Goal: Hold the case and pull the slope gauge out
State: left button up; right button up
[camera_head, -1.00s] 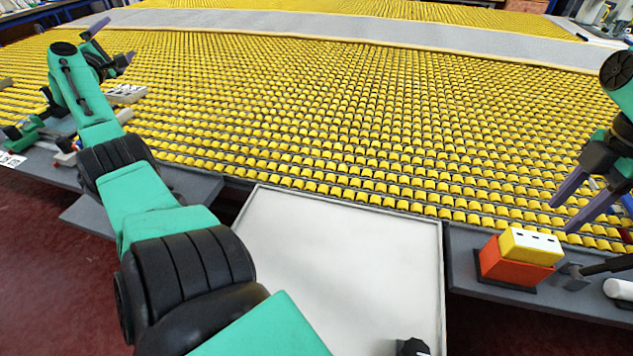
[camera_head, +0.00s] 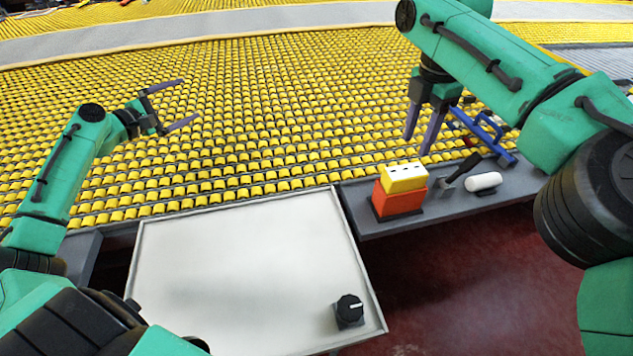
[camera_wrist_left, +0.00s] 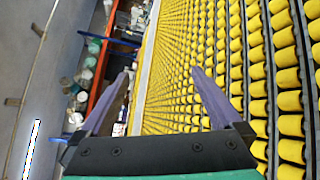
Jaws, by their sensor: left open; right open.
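An orange case (camera_head: 399,204) stands on the grey ledge in the head view. A yellow block with dark marks on top, which looks like the slope gauge (camera_head: 403,177), sits in its top; how deep it goes is hidden. My right gripper (camera_head: 418,142) is open, its fingers pointing down above and behind the case, apart from it. My left gripper (camera_head: 188,100) is open and empty over the yellow rollers, well left of the case. In the left wrist view its fingers (camera_wrist_left: 160,92) are spread with nothing between them.
A dark-handled tool (camera_head: 460,171), a white cylinder (camera_head: 484,182) and a blue frame-like object (camera_head: 494,135) lie right of the case. A pale tray (camera_head: 235,270) with a black knob (camera_head: 349,308) is in front. Rows of yellow rollers (camera_head: 290,110) fill the back.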

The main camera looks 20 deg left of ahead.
pick_arm(q)
jog(key=d+f+h, duration=0.2)
jog(key=d+f, duration=0.1)
jog(key=d, duration=0.5)
jog(key=d+f+n+g+h, duration=0.1)
jog(key=d+f+h, duration=0.1)
jog(key=d, duration=0.5)
jog(key=w+d+f+g+h, duration=0.1)
jog(key=d+f+h, duration=0.2)
jog(key=d+f, duration=0.2)
jog(key=shift+d+n, duration=0.3)
jog(key=shift+d, duration=1.55)
jog(key=s+d+h, duration=0.1)
jog(key=d, duration=0.2)
jog(key=s+d+f+g+h, duration=0.1)
jog(key=d, duration=0.3)
jog(key=s+d+f+n+g+h, duration=0.1)
jog(key=d, duration=0.3)
jog(key=shift+s+d+f, duration=0.15)
jog(key=shift+f, duration=0.1)
jog(key=n+g+h, duration=0.2)
send_near(393, 193)
jog(key=a+f, duration=0.3)
jog(key=shift+a+f, duration=0.2)
jog(key=shift+a, duration=0.1)
jog(key=shift+d, duration=0.3)
jog(key=x, duration=1.4)
jog(key=shift+w+r, duration=0.25)
jog(key=shift+w, duration=0.05)
